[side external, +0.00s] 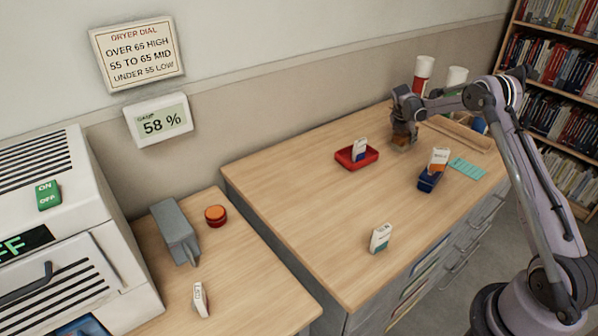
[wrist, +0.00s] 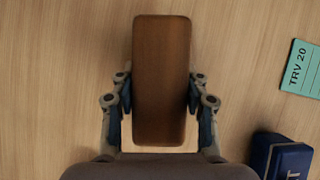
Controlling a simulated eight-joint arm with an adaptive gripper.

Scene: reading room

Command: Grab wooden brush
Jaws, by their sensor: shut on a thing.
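The wooden brush shows in the wrist view as a brown rounded block (wrist: 160,60), seen from above, lying lengthwise between my fingers. My gripper (wrist: 160,100) is shut on it, with one finger against each long side. In the side external view my gripper (side external: 402,140) is low over the back of the wooden table. A small brown part of the brush (side external: 400,148) shows under it there. Any bristles are hidden, and I cannot tell whether the brush touches the table.
A red tray (side external: 371,158) holding a small packet stands left of my gripper. A blue box (side external: 428,181) with a packet and a teal card (side external: 467,168) lie to the right. A red-and-white container (side external: 422,75) stands behind. The table's front left is mostly clear around a white packet (side external: 380,238).

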